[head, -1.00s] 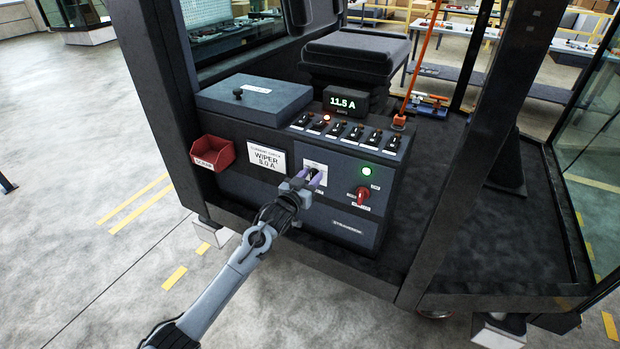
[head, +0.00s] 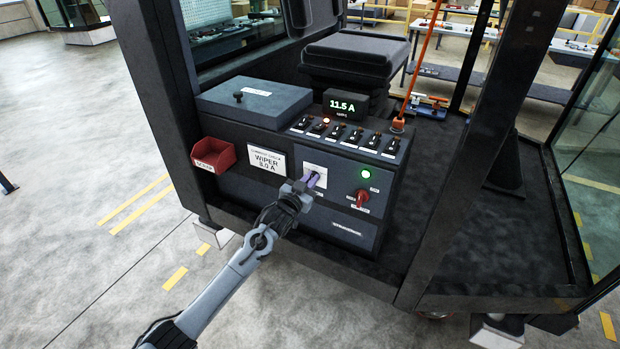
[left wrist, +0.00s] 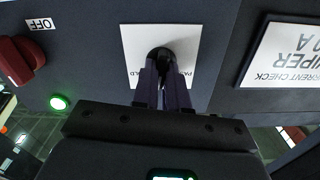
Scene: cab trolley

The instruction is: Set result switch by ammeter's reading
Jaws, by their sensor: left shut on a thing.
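The ammeter (head: 345,104) on top of the console reads 11.5 A in green. A white card (head: 267,159) on the console front reads "CURRENT CHECK WIPER" and a value ending in ".0 A"; its first digit is unclear. The result switch has a white plate (head: 316,172), seen upside down in the left wrist view (left wrist: 187,42), with partly covered lettering. My left gripper (head: 313,180) is at this plate, its two fingers (left wrist: 166,84) shut on the dark switch lever (left wrist: 160,54). The fingers hide most of the lever, so its position is unclear. My right gripper is out of view.
A red rotary knob (head: 361,198) and a lit green lamp (head: 366,174) are right of the switch. A row of toggle switches (head: 355,136) lines the console top, one lamp glowing. A red bin (head: 213,154) hangs left. A cab post (head: 490,140) stands right.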

